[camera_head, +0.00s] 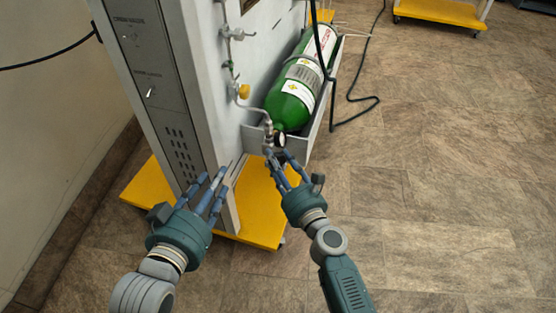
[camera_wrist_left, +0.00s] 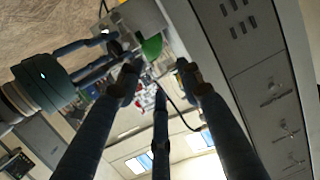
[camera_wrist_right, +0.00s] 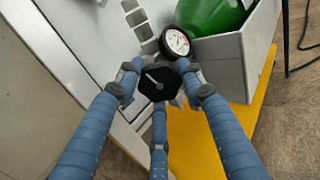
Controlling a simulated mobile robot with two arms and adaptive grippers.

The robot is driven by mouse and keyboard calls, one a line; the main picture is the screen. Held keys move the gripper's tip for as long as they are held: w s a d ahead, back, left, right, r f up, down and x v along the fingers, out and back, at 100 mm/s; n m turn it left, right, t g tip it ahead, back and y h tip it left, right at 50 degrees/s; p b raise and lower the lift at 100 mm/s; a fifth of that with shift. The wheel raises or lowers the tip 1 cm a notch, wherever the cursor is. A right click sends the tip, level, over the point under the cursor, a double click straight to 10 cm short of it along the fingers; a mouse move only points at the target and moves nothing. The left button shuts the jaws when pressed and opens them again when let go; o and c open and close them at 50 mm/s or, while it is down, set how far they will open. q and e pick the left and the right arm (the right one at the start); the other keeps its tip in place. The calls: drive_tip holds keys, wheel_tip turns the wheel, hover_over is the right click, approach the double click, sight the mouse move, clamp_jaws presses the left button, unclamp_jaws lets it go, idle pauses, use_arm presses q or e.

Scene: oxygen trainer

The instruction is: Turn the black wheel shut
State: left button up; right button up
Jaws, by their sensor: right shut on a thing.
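The black wheel (camera_wrist_right: 160,82) is a dark, many-sided knob with a light pointer line, in the right wrist view. My right gripper (camera_wrist_right: 160,90) has its three fingers shut around the wheel's edge. In the head view the right gripper (camera_head: 276,158) reaches the valve end of the green cylinder (camera_head: 297,90), and its fingers mostly hide the wheel. A round white gauge (camera_wrist_right: 177,41) sits just beyond the wheel. My left gripper (camera_head: 213,182) is open and empty, left of the right one, in front of the cabinet. Its spread fingers (camera_wrist_left: 160,85) show in the left wrist view.
The cylinder lies in a grey tray (camera_head: 318,127) on the side of a tall grey cabinet (camera_head: 172,100). A yellow base (camera_head: 262,215) sticks out under the cabinet. A black hose (camera_head: 357,99) hangs to the right. The tiled floor (camera_head: 430,170) is free on the right.

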drive_tip(key=m+p, duration=0.1)
drive_tip(key=m, duration=0.2)
drive_tip(key=shift+d+f, duration=0.15)
use_arm(q)
drive_tip(key=s+a+f+g+y, duration=0.1)
drive_tip(key=s+f+g, duration=0.2)
drive_tip(key=f, duration=0.3)
drive_tip(key=shift+s+a+f, duration=0.15)
drive_tip(key=shift+s+a, duration=0.05)
drive_tip(key=shift+a, duration=0.15)
use_arm(e)
drive_tip(key=shift+f+m, duration=0.1)
drive_tip(key=shift+m, duration=0.4)
drive_tip(key=shift+s, duration=0.1)
drive_tip(key=o, duration=1.2)
drive_tip(key=v, duration=1.2)
